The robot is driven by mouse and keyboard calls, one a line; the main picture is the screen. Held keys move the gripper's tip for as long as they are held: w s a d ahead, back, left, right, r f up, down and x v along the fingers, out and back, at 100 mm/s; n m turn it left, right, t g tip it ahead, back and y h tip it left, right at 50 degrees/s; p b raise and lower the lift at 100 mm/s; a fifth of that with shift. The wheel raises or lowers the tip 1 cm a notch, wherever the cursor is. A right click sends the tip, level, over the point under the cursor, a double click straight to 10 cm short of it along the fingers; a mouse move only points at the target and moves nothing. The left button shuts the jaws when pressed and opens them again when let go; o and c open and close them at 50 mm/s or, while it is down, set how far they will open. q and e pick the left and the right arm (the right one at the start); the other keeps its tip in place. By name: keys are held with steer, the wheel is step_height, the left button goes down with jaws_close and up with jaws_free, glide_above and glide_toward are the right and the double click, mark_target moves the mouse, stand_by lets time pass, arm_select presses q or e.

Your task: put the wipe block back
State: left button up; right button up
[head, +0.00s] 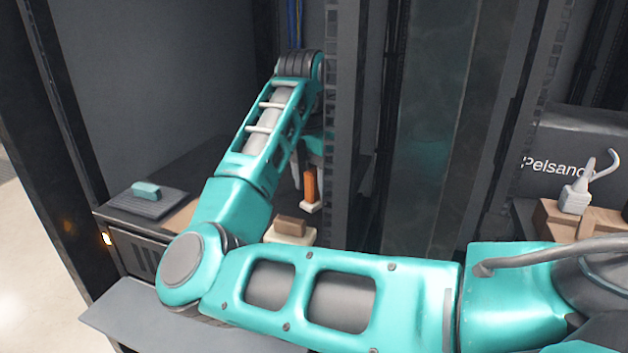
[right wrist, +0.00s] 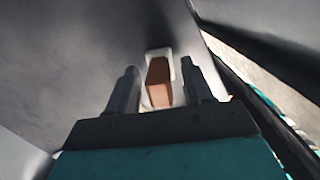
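My right gripper (head: 307,172) hangs pointing down at the far end of my right arm, in front of the rack. Between its fingers is the wipe block (head: 310,187), an orange-brown handle with a whitish pad at its lower end. The block appears held and clear of the surface. In the right wrist view the block (right wrist: 159,82) lies between the two fingers (right wrist: 160,88); finger contact is hard to make out. Below and slightly left in the head view, a brown block (head: 290,225) sits on a cream base (head: 288,238), partly hidden by my arm. My left gripper is not in view.
A teal block (head: 147,190) lies on a dark pad (head: 150,204) at the left. A rack post (head: 343,140) stands close right of the gripper. At the right, a white bottle (head: 575,197) stands in a wooden holder (head: 550,222) before a dark case (head: 570,150).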

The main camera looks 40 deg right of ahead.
mark_target(309, 173)
steer(key=shift+r+p, duration=0.25)
steer(key=shift+p, duration=0.05)
steer(key=r, duration=0.3)
steer(key=a+r, duration=0.1)
steer(key=r, duration=0.2)
steer(key=r+p, duration=0.1)
steer(key=r, duration=0.3)
steer(key=shift+a, duration=0.15)
steer(key=shift+r+b, duration=0.15)
steer(key=shift+b, duration=0.15)
steer(key=shift+r, duration=0.5)
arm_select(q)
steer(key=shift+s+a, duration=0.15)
arm_select(e)
steer(key=shift+a+r, duration=0.1)
steer(key=shift+r, duration=0.1)
